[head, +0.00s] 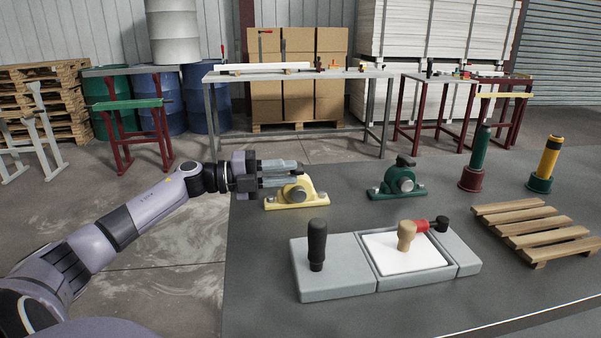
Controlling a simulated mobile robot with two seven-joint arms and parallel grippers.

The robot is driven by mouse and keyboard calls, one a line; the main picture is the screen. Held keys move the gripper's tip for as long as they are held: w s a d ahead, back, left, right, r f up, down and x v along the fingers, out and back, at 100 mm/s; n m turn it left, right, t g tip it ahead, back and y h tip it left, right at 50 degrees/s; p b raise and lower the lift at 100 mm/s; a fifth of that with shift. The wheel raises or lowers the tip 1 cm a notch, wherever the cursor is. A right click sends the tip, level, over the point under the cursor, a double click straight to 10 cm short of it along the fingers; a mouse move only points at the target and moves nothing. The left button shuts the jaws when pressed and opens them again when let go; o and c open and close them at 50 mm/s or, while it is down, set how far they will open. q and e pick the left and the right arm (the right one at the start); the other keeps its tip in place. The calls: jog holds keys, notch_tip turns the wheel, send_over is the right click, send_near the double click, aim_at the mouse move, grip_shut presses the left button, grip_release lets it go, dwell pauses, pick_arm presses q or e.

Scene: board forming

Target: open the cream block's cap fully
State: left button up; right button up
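Two grey fingers show, one above the other, with a narrow gap. I cannot tell whether they touch the block or hold anything. The fingers hide the top of the block, so the state of its cap cannot be seen. My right gripper is not in view.
A similar green block (397,185) with a dark top handle stands to the right. Nearer are a grey tray (337,284) with upright handles and a small wooden pallet (533,228). Green (480,150) and yellow (549,158) cylinders stand at the back right.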

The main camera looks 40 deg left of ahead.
pick_arm(q)
jog(key=shift+w+d, duration=0.35)
jog(key=shift+w, duration=0.1)
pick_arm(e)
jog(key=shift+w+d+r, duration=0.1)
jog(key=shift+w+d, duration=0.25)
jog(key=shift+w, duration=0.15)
pick_arm(q)
grip_shut()
jog(key=shift+r, duration=0.1)
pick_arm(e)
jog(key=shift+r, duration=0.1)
